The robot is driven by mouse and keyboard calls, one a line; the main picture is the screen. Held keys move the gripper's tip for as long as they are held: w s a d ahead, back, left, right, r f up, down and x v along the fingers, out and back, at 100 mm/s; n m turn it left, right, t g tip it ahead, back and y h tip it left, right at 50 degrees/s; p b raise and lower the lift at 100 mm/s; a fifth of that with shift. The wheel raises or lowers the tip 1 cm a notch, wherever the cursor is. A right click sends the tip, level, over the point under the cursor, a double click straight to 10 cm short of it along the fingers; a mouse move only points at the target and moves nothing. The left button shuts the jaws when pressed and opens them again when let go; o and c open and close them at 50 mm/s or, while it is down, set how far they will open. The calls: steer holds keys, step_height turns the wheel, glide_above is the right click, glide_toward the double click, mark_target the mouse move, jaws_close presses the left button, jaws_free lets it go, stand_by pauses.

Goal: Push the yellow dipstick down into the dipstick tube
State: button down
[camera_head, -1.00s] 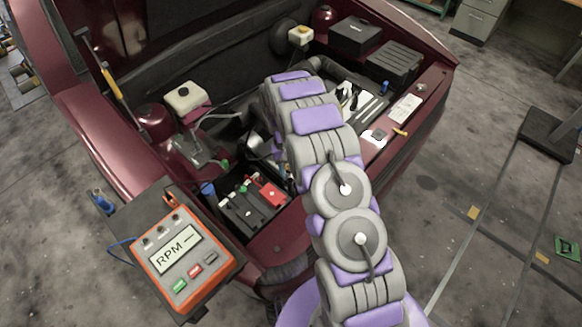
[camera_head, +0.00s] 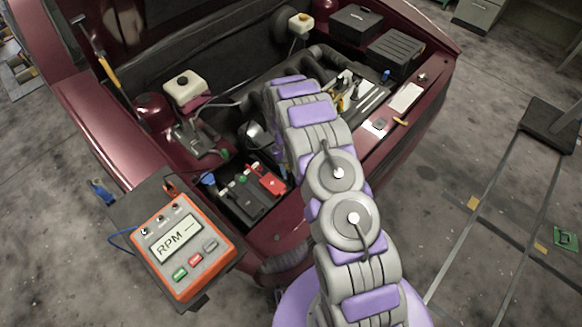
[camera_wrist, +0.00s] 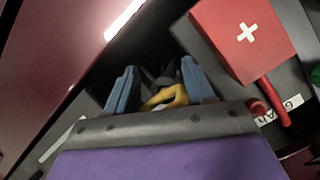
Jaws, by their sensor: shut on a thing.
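The yellow dipstick (camera_wrist: 165,98) shows in the wrist view as a curved yellow handle between the two blue fingers of my gripper (camera_wrist: 160,85). My gripper is shut on it. The lower part of the dipstick and the dipstick tube are hidden by the fingers and the dark area behind them, so I cannot tell how deep the dipstick sits. In the head view my arm reaches into the engine bay and hides the gripper.
A battery with a red plus-marked cover (camera_wrist: 243,38) lies close to the gripper's right; the same cover shows in the head view (camera_head: 268,181). An orange RPM meter (camera_head: 182,247) stands at the front left. A white reservoir (camera_head: 186,88) sits behind. The maroon car body (camera_head: 430,100) edges the bay.

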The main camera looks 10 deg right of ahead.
stand_by(0.3)
steer(key=shift+c, duration=1.7)
jaws_free()
steer(key=shift+d, duration=0.1)
steer(key=p+v, duration=0.2)
steer(key=v, duration=1.5)
steer(key=shift+w+r, duration=0.15)
